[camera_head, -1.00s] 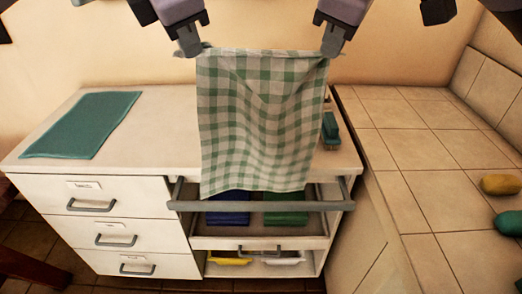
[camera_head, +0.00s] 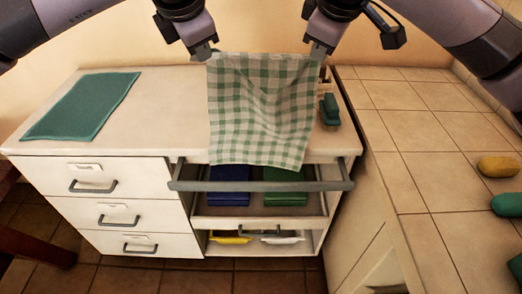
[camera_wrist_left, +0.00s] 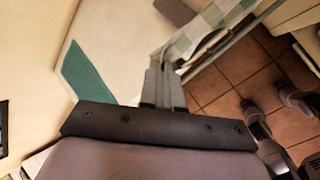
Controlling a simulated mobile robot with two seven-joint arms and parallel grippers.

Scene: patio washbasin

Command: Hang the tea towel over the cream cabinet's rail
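The green-and-white checked tea towel (camera_head: 262,110) hangs spread between my two grippers by its upper corners. Its lower edge appears just above the rail in the head view. My left gripper (camera_head: 206,52) is shut on the upper left corner, my right gripper (camera_head: 318,50) on the upper right. The cream cabinet's grey rail (camera_head: 260,186) runs across the front of its open right section. In the left wrist view the left gripper's fingers (camera_wrist_left: 163,78) are together, with the towel (camera_wrist_left: 205,32) beyond them. Whether the towel touches the cabinet is unclear.
A teal mat (camera_head: 82,105) lies on the cabinet top (camera_head: 165,105) at left. A green object (camera_head: 329,109) stands at its right end. Blue (camera_head: 228,184) and green (camera_head: 285,186) items lie behind the rail. The tiled counter (camera_head: 410,150) at right holds a yellow object (camera_head: 498,166).

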